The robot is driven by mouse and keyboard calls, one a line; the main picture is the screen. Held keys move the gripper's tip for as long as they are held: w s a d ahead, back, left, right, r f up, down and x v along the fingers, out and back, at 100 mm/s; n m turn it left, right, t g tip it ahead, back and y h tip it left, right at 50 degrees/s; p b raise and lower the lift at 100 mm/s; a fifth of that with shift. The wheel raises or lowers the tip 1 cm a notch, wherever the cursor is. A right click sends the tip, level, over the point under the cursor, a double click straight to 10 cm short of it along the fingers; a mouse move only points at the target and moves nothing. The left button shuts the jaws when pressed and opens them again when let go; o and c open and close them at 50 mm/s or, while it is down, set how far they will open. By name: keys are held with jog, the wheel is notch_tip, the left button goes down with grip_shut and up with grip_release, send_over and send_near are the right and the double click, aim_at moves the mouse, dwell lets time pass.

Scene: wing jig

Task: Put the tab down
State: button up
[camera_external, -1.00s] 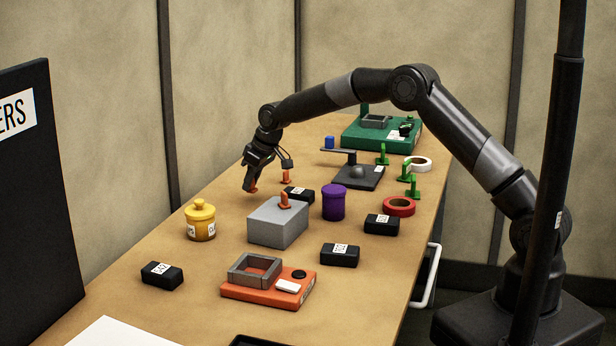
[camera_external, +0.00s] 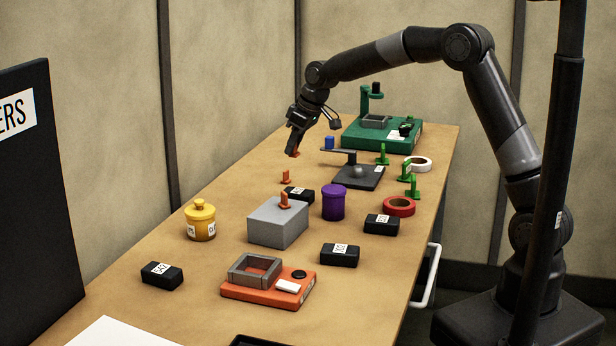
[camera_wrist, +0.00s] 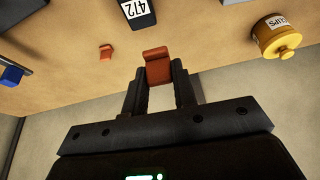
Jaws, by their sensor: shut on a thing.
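My gripper (camera_external: 293,150) is shut on an orange tab (camera_wrist: 157,66) and holds it above the far left part of the table. In the external view only a small bit of that held tab (camera_external: 295,154) shows below the fingers. A second orange tab (camera_external: 286,177) stands on the table below and in front of my gripper; it also shows in the wrist view (camera_wrist: 106,52). A third orange tab (camera_external: 284,201) stands on top of a grey block (camera_external: 277,227).
Several black labelled boxes (camera_external: 339,257), a yellow jar (camera_external: 200,222), a purple jar (camera_external: 334,203) and an orange fixture (camera_external: 262,289) stand nearer. A black plate with an arm (camera_external: 361,177), a blue piece (camera_external: 329,142) and a green fixture (camera_external: 350,135) stand behind. The table's left edge strip is clear.

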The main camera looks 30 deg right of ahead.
jog(key=s+a+r, duration=0.1)
jog(key=s+r, duration=0.3)
jog(key=s, duration=0.8)
send_over(265, 211)
jog(key=s+d, duration=0.1)
jog(key=shift+n, duration=0.4)
notch_tip(265, 211, down, 7)
jog(key=shift+d+f, duration=0.1)
jog(key=shift+d, duration=0.05)
jog(key=shift+f, duration=2)
jog(key=o, duration=0.7)
jog(key=shift+f, duration=0.15)
